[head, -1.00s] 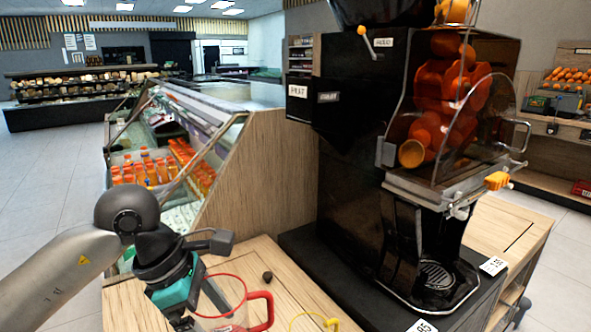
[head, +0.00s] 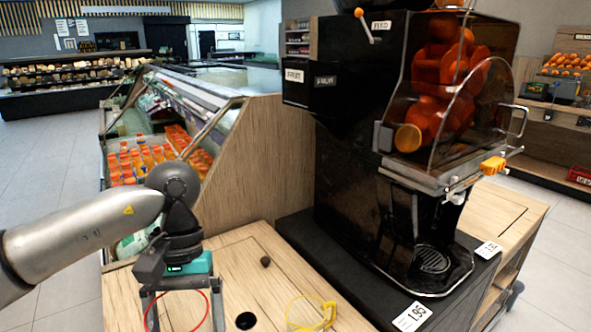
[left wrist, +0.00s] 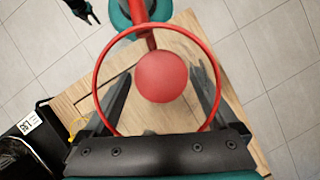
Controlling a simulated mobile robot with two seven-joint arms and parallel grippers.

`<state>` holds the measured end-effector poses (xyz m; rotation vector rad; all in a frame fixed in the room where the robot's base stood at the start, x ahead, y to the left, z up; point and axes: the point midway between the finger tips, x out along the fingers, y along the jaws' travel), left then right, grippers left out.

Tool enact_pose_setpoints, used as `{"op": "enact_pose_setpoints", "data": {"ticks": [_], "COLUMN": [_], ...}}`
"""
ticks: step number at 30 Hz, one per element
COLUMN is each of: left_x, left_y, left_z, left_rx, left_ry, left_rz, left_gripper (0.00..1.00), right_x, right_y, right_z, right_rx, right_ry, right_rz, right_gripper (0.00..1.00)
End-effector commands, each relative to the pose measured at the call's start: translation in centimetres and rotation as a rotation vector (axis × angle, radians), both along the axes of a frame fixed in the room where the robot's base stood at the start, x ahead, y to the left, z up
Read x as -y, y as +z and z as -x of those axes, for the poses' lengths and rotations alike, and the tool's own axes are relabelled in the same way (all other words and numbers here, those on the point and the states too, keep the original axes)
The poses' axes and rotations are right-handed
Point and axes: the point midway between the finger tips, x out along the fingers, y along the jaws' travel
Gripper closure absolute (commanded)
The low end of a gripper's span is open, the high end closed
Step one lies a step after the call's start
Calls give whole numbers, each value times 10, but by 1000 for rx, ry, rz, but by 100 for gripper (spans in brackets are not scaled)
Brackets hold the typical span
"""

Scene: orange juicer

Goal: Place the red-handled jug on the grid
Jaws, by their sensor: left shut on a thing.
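The red-handled jug shows in the head view as a red rim (head: 208,310) at the bottom edge; its clear body is cut off. My left gripper (head: 184,306) points down over it, shut on the jug. In the left wrist view the red rim (left wrist: 97,80) circles the fingers of my left gripper (left wrist: 162,95), with a round red shape inside it. The grid (head: 435,260) is the bare dark grate at the foot of the black juicer (head: 350,170), right of the jug. My right gripper (left wrist: 87,12) is small at the wrist view's top left; its opening is unclear.
A yellow-handled clear jug (head: 329,315) stands on the wooden counter (head: 235,262) between my left gripper and the juicer. A small dark knob (head: 265,261) and a dark round hole (head: 246,321) are in the counter. A bottle display (head: 150,155) stands behind.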

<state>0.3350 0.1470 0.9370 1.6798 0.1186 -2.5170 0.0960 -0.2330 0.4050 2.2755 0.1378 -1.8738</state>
Motion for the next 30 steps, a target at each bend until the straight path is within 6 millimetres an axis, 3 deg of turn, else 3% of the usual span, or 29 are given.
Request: {"op": "enact_pose_setpoints", "data": {"ticks": [7,30], "left_x": [-5,-5], "left_y": [1,2], "left_z": [3,2], "left_rx": [1,4], "left_ry": [-136,-143], "left_rz": [2,2], "left_gripper": [67,67], "right_x": [0,-1], "right_y": [0,0], "right_z": [0,1], "right_rx": [0,-1], "right_ry": [0,0], "right_rz": [-1,-1], "right_gripper": [57,57]}}
